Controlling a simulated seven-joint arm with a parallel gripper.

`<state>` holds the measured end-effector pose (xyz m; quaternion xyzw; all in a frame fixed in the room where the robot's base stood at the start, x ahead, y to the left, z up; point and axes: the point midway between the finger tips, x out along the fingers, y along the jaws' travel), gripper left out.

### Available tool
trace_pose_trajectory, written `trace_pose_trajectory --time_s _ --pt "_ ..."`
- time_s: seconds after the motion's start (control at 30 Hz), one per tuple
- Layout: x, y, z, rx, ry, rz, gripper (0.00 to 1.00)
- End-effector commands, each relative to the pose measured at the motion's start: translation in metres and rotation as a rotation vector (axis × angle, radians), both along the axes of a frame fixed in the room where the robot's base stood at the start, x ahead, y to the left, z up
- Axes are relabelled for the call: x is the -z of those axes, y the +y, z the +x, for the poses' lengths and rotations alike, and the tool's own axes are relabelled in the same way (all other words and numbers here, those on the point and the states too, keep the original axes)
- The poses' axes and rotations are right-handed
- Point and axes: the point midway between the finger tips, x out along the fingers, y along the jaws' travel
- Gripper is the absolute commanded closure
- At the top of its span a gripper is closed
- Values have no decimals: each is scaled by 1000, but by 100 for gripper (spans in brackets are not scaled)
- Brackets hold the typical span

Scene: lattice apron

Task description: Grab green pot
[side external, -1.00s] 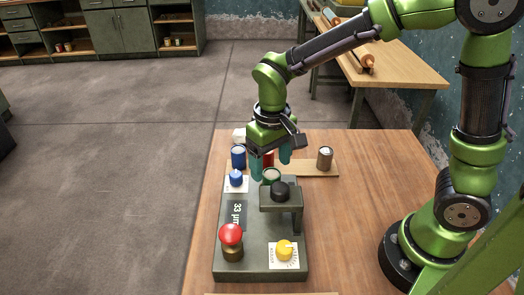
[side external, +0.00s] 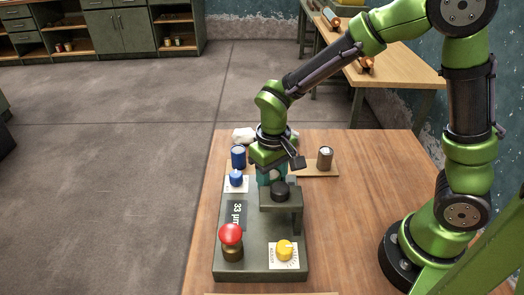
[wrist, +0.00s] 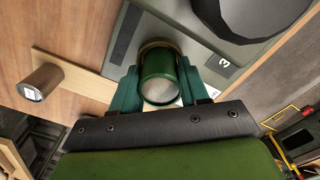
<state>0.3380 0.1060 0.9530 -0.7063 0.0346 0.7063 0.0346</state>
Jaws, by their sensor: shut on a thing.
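The green pot (wrist: 165,67) shows in the wrist view between the two teal fingers of my gripper (wrist: 160,88), one finger on each side against it. Its pale round end faces the camera. In the side view my gripper (side external: 271,178) is low at the back of the grey control panel (side external: 257,215), just behind the black knob (side external: 280,190). The fingers and the knob hide most of the pot there. My gripper is shut on the green pot. I cannot tell whether the pot is lifted off its surface.
A brown pot (side external: 325,158) stands on a wooden board (side external: 315,171) to the right.

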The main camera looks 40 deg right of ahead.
Motion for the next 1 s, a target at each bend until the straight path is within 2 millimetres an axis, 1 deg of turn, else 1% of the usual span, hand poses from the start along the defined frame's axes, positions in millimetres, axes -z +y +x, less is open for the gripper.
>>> trace_pose_trajectory --time_s 0.03,0.1,0.27,0.37,0.47,0.7,0.83,0.93,1.0 --pt "0 0 0 0 0 0 82" --pt "0 0 0 0 -1 0 91" --pt "-1 0 0 0 -1 0 91" --pt "-7 0 1 1 -2 1 91" --pt "-22 0 2 1 -7 1 91" --pt "-71 0 1 1 -7 2 91" --pt "-90 -1 1 5 -4 1 91" --pt "-101 -13 3 36 -9 2 91" --pt "-102 -30 -3 81 -2 1 91"
